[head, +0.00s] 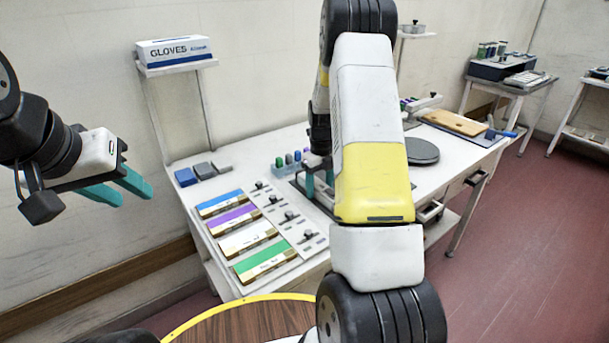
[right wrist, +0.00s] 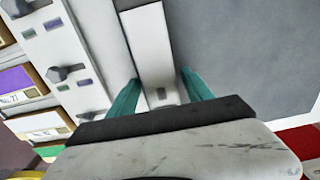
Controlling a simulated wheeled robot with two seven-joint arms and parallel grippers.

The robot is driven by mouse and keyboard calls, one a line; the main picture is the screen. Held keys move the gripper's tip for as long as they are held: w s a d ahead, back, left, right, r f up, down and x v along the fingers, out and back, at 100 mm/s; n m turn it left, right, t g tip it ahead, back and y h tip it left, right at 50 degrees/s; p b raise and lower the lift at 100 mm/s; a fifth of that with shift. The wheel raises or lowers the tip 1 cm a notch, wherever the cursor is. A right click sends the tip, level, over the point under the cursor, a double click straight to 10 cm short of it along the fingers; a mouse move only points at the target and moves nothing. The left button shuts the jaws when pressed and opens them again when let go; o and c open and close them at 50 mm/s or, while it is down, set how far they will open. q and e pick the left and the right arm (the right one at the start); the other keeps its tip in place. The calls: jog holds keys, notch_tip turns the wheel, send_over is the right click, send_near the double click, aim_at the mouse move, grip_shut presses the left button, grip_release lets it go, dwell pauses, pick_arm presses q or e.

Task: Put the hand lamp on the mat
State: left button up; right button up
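A long white body with a small grey button, which looks like the hand lamp (right wrist: 150,45), lies between my right fingers in the right wrist view. My right gripper (right wrist: 162,88) has one teal finger close on each side of it; I cannot tell whether they press on it. A flat grey surface, seemingly the mat (right wrist: 245,50), is right of the lamp. In the head view, my right gripper (head: 320,184) is low over the table and my right arm hides much around it. My left gripper (head: 122,188) is open and empty, left of the table.
The white table (head: 240,172) holds several colour-striped boxes (head: 237,217) and a panel with knobs (head: 290,217). Small bottles (head: 290,160) stand near my right gripper. A round dark plate (head: 423,151) and a wooden board (head: 455,122) are to the right. A GLOVES box (head: 174,51) sits on a shelf.

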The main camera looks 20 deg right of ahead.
aim_at(320, 185)
dwell(0.3)
jog(key=s+a+r+n+t, duration=0.1)
jog(key=s+r+n, duration=0.1)
jog(key=r, duration=0.5)
jog(key=s+a+r+n, duration=0.1)
jog(key=s+r+n, duration=0.15)
jog(key=r, duration=0.35)
jog(key=s+a+r+n+t, duration=0.1)
jog(key=a+r+n, duration=0.15)
jog(key=r, duration=0.45)
jog(key=s+a+r+n+t, duration=0.1)
jog(key=s+a+r+n, duration=0.1)
jog(key=s+n, duration=0.5)
jog(key=s+a+r+n+t+y, duration=0.1)
jog(key=s+a+r+n, duration=0.2)
jog(key=s+n, duration=0.5)
jog(key=s+a+r+n+t+y, duration=0.1)
jog(key=s+a+r+n+t, duration=0.1)
jog(key=s+a+n, duration=0.2)
jog(key=s+n, duration=0.3)
jog(key=n, duration=0.3)
jog(key=shift+s+r+n, duration=0.35)
jog(key=shift+r+n, duration=0.05)
